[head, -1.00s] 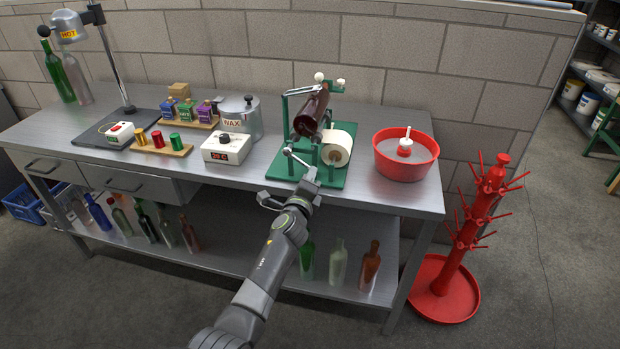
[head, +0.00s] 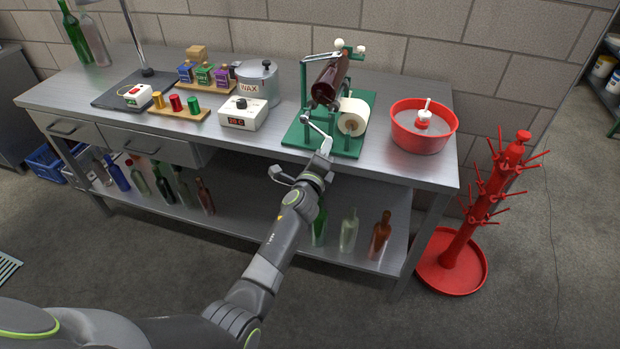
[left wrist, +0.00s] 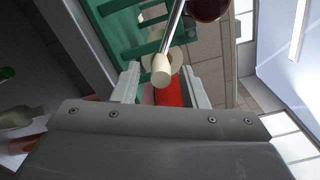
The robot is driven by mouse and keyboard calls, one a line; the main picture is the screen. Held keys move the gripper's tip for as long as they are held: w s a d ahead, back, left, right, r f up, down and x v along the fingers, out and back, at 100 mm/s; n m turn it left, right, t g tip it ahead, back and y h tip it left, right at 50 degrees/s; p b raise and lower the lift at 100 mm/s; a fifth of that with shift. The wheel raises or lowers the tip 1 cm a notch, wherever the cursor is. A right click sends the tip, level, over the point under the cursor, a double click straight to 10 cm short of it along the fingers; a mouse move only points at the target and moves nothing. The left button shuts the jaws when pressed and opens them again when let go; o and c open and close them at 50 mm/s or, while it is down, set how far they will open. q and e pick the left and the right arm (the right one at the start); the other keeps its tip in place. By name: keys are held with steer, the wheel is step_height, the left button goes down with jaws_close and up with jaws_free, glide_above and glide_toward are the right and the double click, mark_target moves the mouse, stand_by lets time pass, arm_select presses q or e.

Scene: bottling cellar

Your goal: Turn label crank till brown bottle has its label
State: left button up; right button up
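The brown bottle (head: 331,78) lies tilted in the green label machine (head: 295,134); its visible side is plain dark brown. A cream label roll (head: 352,117) sits at the machine's right front. The metal crank (head: 317,129) points down toward the front right. My left gripper (head: 323,160) is at the crank's end, at the table's front edge. In the left wrist view its fingers (left wrist: 160,88) are apart, and the cream crank knob (left wrist: 161,72) shows in line with the gap between them; I cannot tell whether they touch it. My right gripper is out of view.
A red tub (head: 396,130) stands right of the machine. A white control box (head: 244,116) and the wax pot (head: 257,84) stand left of it. Bottles stand on the lower shelf (head: 290,225). A red bottle tree (head: 468,230) stands on the floor at right.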

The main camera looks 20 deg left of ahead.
arm_select(q)
steer(key=s+p, duration=0.5)
steer(key=s, duration=1)
steer(key=shift+a, duration=0.25)
